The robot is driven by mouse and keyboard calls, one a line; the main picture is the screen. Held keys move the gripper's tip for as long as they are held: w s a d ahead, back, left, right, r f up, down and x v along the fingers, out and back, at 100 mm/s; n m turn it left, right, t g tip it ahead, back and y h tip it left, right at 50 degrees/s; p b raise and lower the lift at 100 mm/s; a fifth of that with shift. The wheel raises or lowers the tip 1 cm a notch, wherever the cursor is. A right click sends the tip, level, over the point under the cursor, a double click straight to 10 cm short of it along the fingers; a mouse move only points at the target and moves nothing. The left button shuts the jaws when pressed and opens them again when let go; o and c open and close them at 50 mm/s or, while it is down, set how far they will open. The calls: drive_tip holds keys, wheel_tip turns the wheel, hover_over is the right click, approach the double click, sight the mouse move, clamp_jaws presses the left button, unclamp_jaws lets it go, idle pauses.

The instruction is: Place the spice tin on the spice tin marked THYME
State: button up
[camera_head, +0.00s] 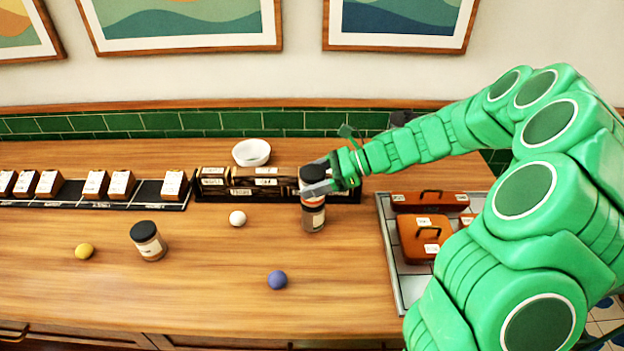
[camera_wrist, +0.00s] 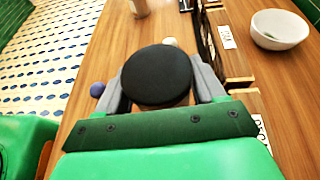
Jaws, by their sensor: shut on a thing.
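My gripper (camera_head: 320,187) is shut on a spice tin with a black round lid (camera_head: 312,173). That lid fills the space between the two grey fingers in the wrist view (camera_wrist: 157,76). The held tin is upright over the counter. Directly below it, in line, shows a jar-like body (camera_head: 313,221), seemingly a second tin; I cannot tell whether the two touch. Another spice tin (camera_head: 149,241), with a dark lid and pale label, stands apart at the left. I cannot read THYME on any label.
Behind the held tin is a dark rack (camera_head: 240,188) with labelled boxes. A white bowl (camera_head: 251,152) stands behind it. A white ball (camera_head: 237,218), blue ball (camera_head: 277,280) and yellow ball (camera_head: 85,251) lie on the counter. A tray (camera_head: 408,287) with brown cases is at right.

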drive_tip(key=shift+f, duration=0.1)
drive_tip(key=o, duration=1.1)
drive_tip(key=shift+o, duration=0.2)
